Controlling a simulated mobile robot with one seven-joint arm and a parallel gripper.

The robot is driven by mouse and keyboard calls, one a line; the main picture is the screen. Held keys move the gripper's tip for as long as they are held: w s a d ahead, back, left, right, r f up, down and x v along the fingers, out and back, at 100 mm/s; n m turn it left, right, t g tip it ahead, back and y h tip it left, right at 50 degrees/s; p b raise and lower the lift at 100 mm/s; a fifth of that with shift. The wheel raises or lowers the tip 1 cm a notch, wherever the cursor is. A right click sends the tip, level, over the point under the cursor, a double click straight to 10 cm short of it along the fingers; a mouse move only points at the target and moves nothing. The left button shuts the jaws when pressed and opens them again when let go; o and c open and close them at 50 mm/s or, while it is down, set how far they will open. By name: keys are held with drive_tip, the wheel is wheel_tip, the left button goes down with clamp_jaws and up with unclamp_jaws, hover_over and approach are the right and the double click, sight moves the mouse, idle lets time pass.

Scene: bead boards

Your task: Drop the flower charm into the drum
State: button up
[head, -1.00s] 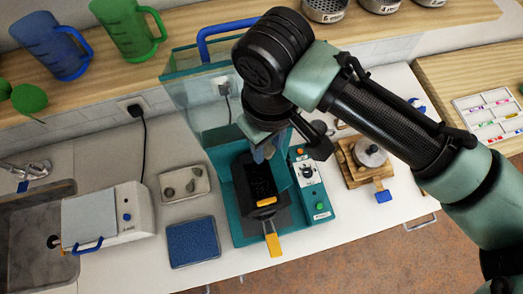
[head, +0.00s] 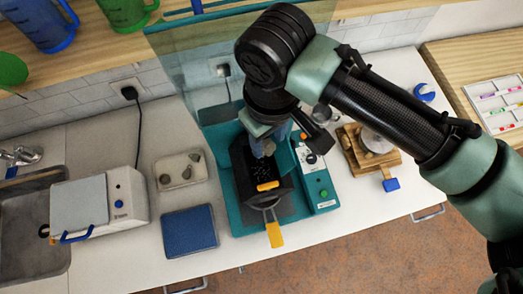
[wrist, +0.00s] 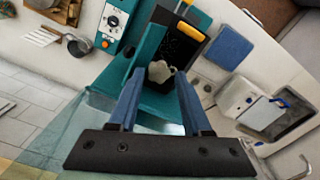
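The flower charm (wrist: 160,72) is a small pale, lumpy piece between my blue fingertips in the wrist view. It shows less clearly as a grey shape under the fingers in the head view (head: 268,148). My gripper (head: 264,144) appears shut on it, pointing down over the drum. The drum (head: 243,172) is a dark, open container with dark contents and an orange-yellow handle, set in a teal machine. It also shows in the wrist view (wrist: 190,42), behind the charm. The gripper hides the drum's back part in the head view.
The teal machine (head: 318,191) has a clear raised cover behind my gripper. A pale tray (head: 165,163) with several stone-like pieces and a blue mat (head: 190,232) lie left. A white device (head: 120,200) stands farther left; a wooden stand (head: 350,160) stands right.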

drive_tip(key=shift+o, duration=1.4)
drive_tip(key=shift+r, duration=0.1)
drive_tip(key=shift+r, duration=0.25)
wheel_tip(320, 180, up, 12)
drive_tip(key=b, duration=0.2)
drive_tip(key=shift+r+b, duration=0.15)
drive_tip(key=shift+b, duration=0.2)
drive_tip(key=shift+s, duration=0.1)
